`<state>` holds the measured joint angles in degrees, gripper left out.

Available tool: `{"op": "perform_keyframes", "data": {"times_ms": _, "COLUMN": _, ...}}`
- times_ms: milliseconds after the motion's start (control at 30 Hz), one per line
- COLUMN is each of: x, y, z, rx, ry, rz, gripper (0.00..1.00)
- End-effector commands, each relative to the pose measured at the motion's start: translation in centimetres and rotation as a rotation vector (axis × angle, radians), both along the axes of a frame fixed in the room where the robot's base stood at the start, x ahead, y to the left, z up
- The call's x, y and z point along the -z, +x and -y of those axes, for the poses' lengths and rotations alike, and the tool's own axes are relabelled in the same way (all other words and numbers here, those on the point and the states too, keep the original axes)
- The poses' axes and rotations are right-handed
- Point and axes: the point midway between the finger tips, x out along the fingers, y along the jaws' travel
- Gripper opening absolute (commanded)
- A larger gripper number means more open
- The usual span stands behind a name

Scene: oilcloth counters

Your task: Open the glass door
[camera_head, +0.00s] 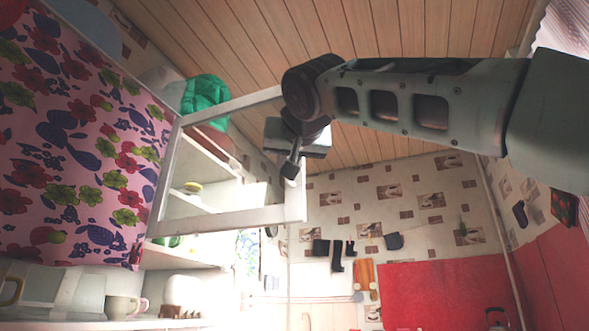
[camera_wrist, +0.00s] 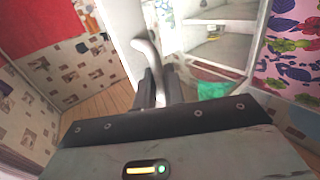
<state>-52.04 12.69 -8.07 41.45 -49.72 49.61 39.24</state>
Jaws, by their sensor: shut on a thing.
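The glass door (camera_head: 232,217) is a white-framed pane on the wall cabinet in the head view. Its left side meets the floral panel, and its right side appears to stand out from the cabinet at an angle. White shelves (camera_head: 205,155) show through and beside it; they also show in the wrist view (camera_wrist: 222,12). My gripper (camera_head: 291,168) is at the door's right stile. In the wrist view my gripper (camera_wrist: 157,88) is shut on the pale curved door handle (camera_wrist: 148,52). The fingers hide the handle's lower part.
A floral-covered cabinet front (camera_head: 75,145) stands on the left. A green cloth-like thing (camera_head: 205,97) lies on top of the cabinet. A cup (camera_head: 122,306) and a toaster (camera_head: 185,292) stand below. The space to the door's right looks clear up to the patterned wall.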

Motion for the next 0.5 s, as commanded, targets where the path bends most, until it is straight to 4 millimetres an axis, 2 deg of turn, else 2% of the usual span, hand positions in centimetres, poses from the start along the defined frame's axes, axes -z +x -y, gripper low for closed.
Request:
{"op": "perform_keyframes", "data": {"times_ms": 33, "x": 0.74, "y": -0.10, "z": -1.45, "rx": -0.019, "ry": -0.007, "rz": -0.005, "gripper": 0.00}}
{"op": "perform_keyframes", "data": {"times_ms": 500, "x": 0.72, "y": -0.58, "z": -1.48, "rx": 0.002, "ry": -0.004, "rz": -0.005, "gripper": 0.00}}
